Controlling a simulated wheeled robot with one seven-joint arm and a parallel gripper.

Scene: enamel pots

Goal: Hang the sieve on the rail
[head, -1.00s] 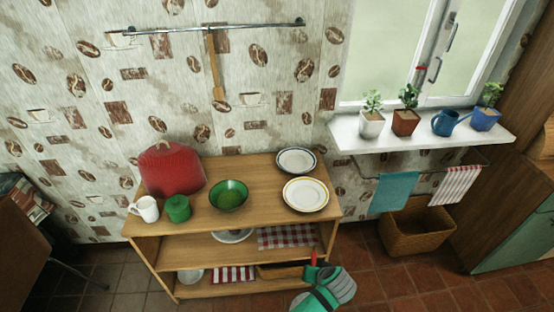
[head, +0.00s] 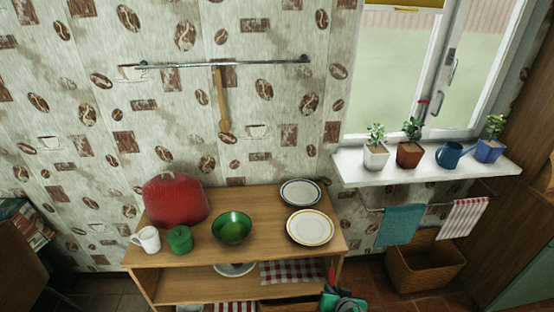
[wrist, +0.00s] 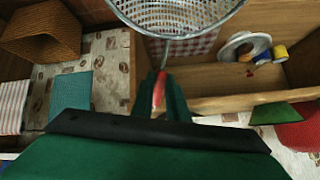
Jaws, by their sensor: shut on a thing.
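The sieve (wrist: 185,14) shows in the wrist view as a round wire-mesh bowl at the top edge, partly cut off. Its thin metal neck runs down to a red handle (wrist: 159,90). My gripper (wrist: 160,80) is shut on this handle. In the head view my gripper (head: 338,292) is at the bottom edge, in front of the shelf's right end, with a red tip (head: 332,272) above it; the mesh bowl cannot be made out there. The rail (head: 190,65) is a metal bar on the wall above the shelf.
A windowsill (head: 430,170) with plants juts out right. The rail's right part is clear.

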